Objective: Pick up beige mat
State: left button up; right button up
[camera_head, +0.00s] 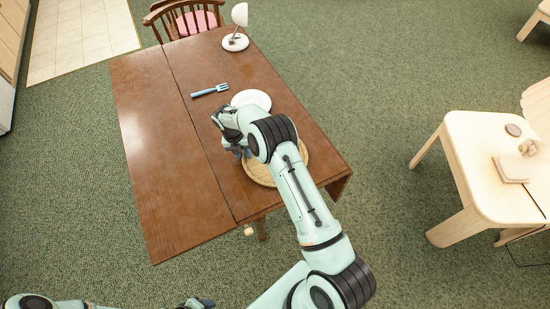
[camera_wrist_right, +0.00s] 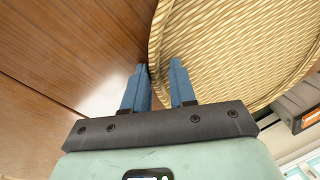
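The beige mat (camera_head: 257,174) is a round woven mat lying on the brown wooden table near its right front edge. My right forearm hides much of it in the head view. In the right wrist view the mat (camera_wrist_right: 235,45) fills the upper right. My right gripper (camera_head: 242,153) is at the mat's left rim, and in the wrist view its blue fingers (camera_wrist_right: 157,68) are apart with nothing held. One finger is over the wood just outside the rim, the other over the weave. Contact cannot be told. My left gripper (camera_head: 196,303) barely shows at the bottom edge.
A white plate (camera_head: 251,99) is just beyond my right gripper. A blue fork (camera_head: 210,90) and a white lamp (camera_head: 236,41) are farther back on the table (camera_head: 165,150). The table's left half is clear. A pale side table (camera_head: 480,150) stands at right.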

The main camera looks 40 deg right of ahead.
grip_shut()
jog(key=shift+w+r, duration=0.1)
